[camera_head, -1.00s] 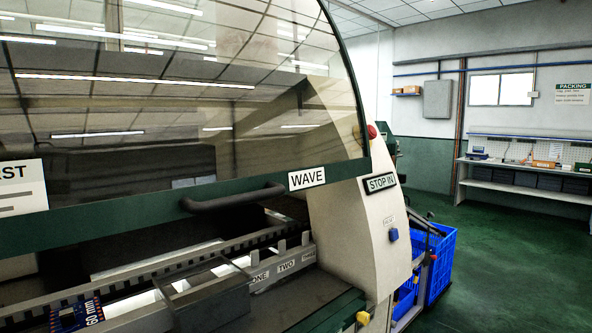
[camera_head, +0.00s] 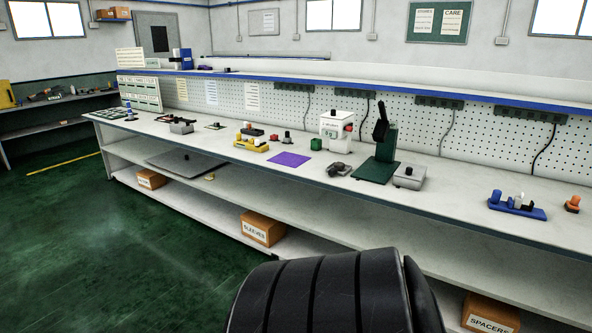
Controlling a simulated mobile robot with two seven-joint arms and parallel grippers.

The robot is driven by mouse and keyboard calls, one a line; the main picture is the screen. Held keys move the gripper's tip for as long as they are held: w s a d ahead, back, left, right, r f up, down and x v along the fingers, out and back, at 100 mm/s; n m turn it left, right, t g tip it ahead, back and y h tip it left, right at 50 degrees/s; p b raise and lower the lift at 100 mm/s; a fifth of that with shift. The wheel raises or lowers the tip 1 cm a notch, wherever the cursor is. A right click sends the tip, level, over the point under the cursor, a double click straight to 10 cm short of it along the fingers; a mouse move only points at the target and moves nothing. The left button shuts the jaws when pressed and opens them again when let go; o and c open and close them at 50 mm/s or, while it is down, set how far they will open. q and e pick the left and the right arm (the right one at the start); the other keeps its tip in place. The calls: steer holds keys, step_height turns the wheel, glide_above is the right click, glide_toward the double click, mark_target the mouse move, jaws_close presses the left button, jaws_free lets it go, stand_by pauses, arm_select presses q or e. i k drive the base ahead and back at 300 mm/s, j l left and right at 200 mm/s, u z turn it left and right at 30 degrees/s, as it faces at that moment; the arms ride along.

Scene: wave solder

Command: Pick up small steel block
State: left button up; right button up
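A grey metal block with a dark knob (camera_head: 409,177) sits on the long white workbench (camera_head: 460,196), just right of a green press-like stand (camera_head: 379,160). A second grey metal block with a dark knob (camera_head: 182,127) sits farther off, toward the left end of the bench. Both look small from here, and I cannot tell which one is the small steel block. Neither of my grippers is in view, and nothing is seen touching either block.
The benchtop also holds a purple mat (camera_head: 289,160), a yellow holder (camera_head: 251,145), a white box-shaped device (camera_head: 336,130) and a blue holder (camera_head: 517,206). Cardboard boxes, one marked SLEEVES (camera_head: 263,229), stand on the lower shelf. Green floor at left is open.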

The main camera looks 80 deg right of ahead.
mark_target(518, 201)
steer(key=z, duration=4.05)
steer(key=i+l+u, duration=0.1)
steer(key=u, duration=0.35)
steer(key=i+l+u, duration=0.2)
steer(key=u, duration=0.25)
steer(key=i+l+u, duration=0.1)
steer(key=i+l, duration=0.15)
steer(key=i+l+u, duration=0.1)
steer(key=l, duration=0.3)
steer(key=i+l+u, duration=0.1)
steer(key=i+l, duration=0.25)
steer(key=i+l+u, duration=0.1)
steer(key=l, duration=0.3)
steer(key=i+l+u, duration=0.15)
steer(key=l, duration=0.25)
steer(key=i, duration=0.1)
